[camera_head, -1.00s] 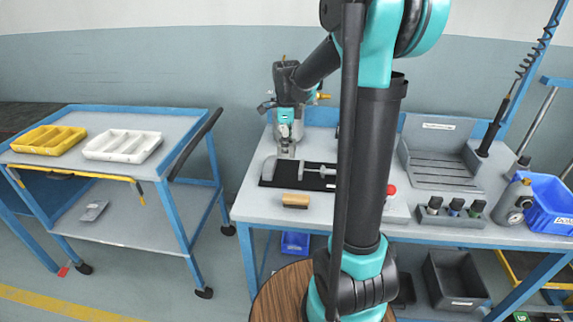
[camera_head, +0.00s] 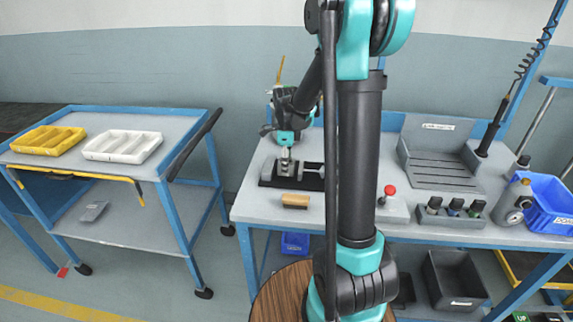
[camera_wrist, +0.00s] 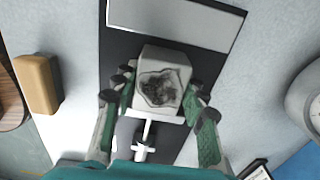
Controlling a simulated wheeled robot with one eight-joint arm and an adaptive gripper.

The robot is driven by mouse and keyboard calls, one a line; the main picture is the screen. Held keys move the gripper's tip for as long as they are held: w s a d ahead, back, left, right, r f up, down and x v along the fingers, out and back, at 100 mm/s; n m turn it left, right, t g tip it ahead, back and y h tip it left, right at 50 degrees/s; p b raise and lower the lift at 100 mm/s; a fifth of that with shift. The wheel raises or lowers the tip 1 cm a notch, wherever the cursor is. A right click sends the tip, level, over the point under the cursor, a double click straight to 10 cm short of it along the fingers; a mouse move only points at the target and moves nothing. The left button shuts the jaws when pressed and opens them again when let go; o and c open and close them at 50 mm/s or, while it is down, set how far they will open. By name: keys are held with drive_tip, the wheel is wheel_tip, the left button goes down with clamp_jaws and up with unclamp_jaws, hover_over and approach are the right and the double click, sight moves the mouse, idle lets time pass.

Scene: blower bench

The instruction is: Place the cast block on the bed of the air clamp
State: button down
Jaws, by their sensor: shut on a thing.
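My gripper (camera_wrist: 160,96) is shut on the cast block (camera_wrist: 168,62), a pale block with a rough dark patch on its top face. The green-lined fingers sit on either side of it. In the head view my gripper (camera_head: 286,155) points down over the air clamp (camera_head: 267,182). The clamp has a black base (camera_wrist: 116,42), a pale grey jaw (camera_wrist: 175,22) and a pusher rod (camera_wrist: 147,132) on the opposite side. The block lies between jaw and pusher, close to the pusher. I cannot tell whether its underside touches the bed.
A tan wooden-looking block (camera_head: 295,200) lies in front of the clamp. A red button box (camera_head: 392,210), a holder with several bottles (camera_head: 450,215) and a grey angled stand (camera_head: 440,160) are to the right. A trolley with yellow (camera_head: 47,140) and white trays (camera_head: 122,146) stands left.

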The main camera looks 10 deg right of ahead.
drive_tip(key=c, duration=0.9)
unclamp_jaws()
drive_tip(key=shift+o, duration=0.2)
wheel_tip(320, 180, up, 12)
drive_tip(key=shift+r, duration=0.1)
